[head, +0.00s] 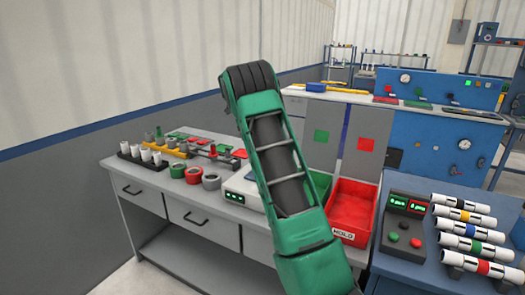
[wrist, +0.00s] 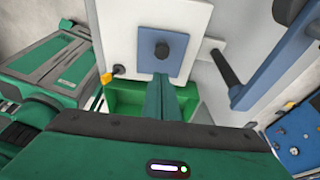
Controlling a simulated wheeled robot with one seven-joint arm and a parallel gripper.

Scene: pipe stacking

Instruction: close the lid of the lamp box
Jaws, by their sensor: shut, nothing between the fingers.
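My gripper (wrist: 174,88) shows in the wrist view, with its green fingers shut and nothing between them. Beyond the fingertips is a pale panel (wrist: 118,35) carrying a blue plate (wrist: 176,65) with a dark round knob (wrist: 162,50). I cannot tell whether this panel belongs to the lamp box or its lid, nor whether the fingertips touch it. In the head view my green arm covers the middle, and my gripper does not show there. I cannot make out the lamp box or its lid for certain in that view.
A green bin (wrist: 125,103) lies below the panel in the wrist view. In the head view, a red bin (head: 352,205) stands right of my arm. A control box (head: 403,222) and several white pipes (head: 470,246) stand on the blue bench. Rings (head: 193,176) lie on the grey workbench (head: 190,213).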

